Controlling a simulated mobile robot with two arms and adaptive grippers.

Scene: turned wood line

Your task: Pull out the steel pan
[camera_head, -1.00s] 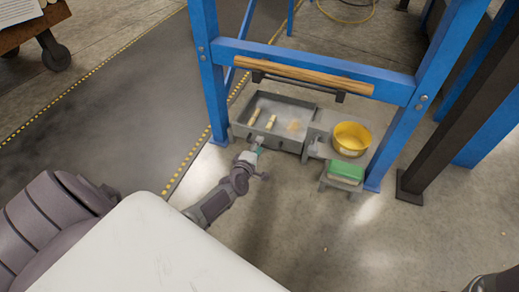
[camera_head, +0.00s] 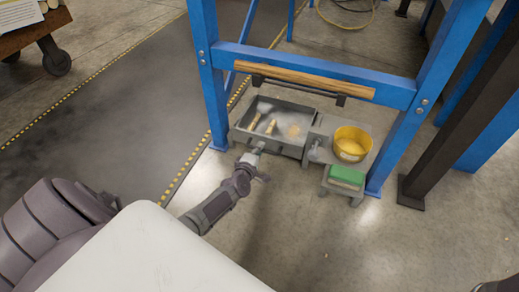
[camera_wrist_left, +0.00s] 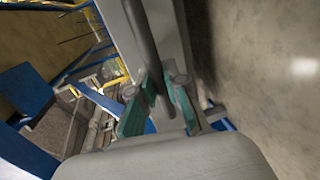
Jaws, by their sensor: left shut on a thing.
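The steel pan (camera_head: 291,150) is a grey shallow box on the floor under the blue frame, with several light wood pieces and pale dust in it. My left gripper (camera_head: 255,152) is at the near side of the pan, shut on it at what looks like its handle. In the left wrist view the teal-padded fingers of the gripper (camera_wrist_left: 160,108) are on either side of a grey bar, with a larger grey surface beyond. The exact contact is partly hidden. My right gripper is not in view.
A yellow bowl (camera_head: 352,145) sits on a grey stand right of the pan. A green block (camera_head: 346,175) rests on a low stool in front. Blue posts (camera_head: 213,90) flank the pan, under a wooden rail (camera_head: 310,79). The floor (camera_head: 290,215) in front is clear.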

